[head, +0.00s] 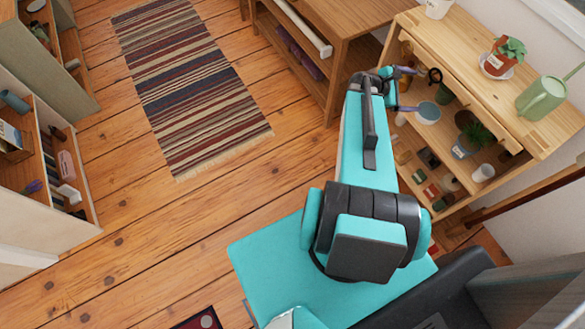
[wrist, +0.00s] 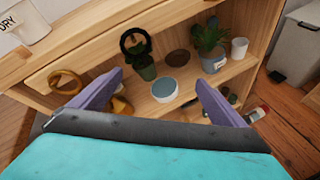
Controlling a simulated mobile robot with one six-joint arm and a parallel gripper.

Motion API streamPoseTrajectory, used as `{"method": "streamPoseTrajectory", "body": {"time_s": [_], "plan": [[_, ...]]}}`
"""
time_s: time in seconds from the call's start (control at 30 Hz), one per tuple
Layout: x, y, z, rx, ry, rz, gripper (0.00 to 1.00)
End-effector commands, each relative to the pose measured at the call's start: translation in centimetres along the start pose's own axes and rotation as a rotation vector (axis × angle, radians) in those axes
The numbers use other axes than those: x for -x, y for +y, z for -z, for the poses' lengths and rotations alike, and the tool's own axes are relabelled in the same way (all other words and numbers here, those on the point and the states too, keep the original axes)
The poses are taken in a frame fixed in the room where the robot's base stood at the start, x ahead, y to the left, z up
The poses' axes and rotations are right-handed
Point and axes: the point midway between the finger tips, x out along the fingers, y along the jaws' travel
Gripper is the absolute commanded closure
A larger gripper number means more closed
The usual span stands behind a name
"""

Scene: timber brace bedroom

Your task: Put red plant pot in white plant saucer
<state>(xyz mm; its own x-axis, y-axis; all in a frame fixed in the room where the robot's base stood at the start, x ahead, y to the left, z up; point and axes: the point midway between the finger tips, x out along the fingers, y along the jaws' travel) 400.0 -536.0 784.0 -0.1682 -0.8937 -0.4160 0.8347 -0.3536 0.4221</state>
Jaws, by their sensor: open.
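The red plant pot (head: 498,65), with a green plant and a pale label, stands on the wooden bench top at the right of the head view. The white plant saucer (head: 485,70) shows as a pale rim beneath it; the pot appears to sit in it. My gripper (head: 406,89) is open and empty, left of the bench's front edge and away from the pot. In the wrist view my gripper (wrist: 160,77) has its purple fingers spread toward a shelf under the bench top. Neither pot nor saucer can be made out there.
The bench top (head: 455,48) also carries a green watering can (head: 541,98) and a white container (head: 437,8). The shelf below holds a blue-white bowl (wrist: 165,90), a potted plant (wrist: 210,45) and a white cup (wrist: 240,47). A grey bin (wrist: 296,52) stands right. Open floor lies left.

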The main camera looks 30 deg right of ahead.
Motion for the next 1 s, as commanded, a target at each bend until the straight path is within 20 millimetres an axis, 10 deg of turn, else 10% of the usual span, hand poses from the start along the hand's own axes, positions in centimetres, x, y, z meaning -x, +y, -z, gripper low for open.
{"method": "streamPoseTrajectory", "body": {"time_s": [0.5,1.0], "plan": [[14.5,-13.7,19.0,-0.343,0.317,0.387,0.05],[30.9,-31.0,27.8,-0.508,0.347,0.900,0.05]]}}
